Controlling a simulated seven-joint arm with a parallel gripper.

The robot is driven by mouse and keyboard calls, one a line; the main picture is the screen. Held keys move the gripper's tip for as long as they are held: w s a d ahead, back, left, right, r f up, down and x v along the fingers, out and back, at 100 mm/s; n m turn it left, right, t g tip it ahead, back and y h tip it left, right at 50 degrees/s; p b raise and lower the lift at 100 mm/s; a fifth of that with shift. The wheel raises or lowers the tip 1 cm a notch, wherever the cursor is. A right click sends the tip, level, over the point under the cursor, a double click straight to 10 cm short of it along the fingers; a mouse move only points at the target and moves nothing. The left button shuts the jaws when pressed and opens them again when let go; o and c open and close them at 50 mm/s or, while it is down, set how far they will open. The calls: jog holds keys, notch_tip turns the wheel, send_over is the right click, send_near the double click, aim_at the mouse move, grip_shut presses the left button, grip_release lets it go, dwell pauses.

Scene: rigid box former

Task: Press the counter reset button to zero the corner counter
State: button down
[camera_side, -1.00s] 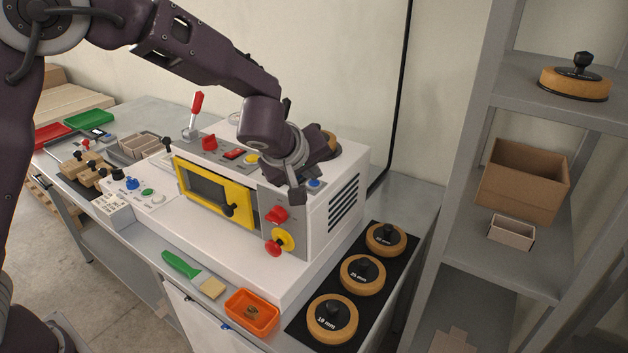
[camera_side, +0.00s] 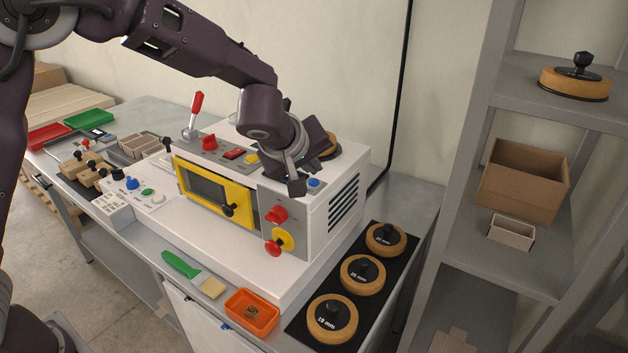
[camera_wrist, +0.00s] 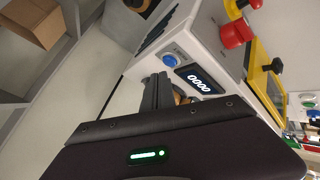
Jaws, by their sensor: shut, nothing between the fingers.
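The blue round counter reset button (camera_side: 314,183) is on the right end of the white machine's top panel. The display is hidden behind my gripper in the side view.
Red knobs (camera_side: 276,214) and a yellow-based red knob (camera_side: 281,241) are on the machine's front. A red-handled lever (camera_side: 196,103) stands at the back left. Several round wooden formers (camera_side: 363,274) lie on a black mat to the right. A grey shelf (camera_side: 520,262) stands at the far right.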

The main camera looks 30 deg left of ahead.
aim_at(312, 184)
jog(key=shift+r, duration=2.5)
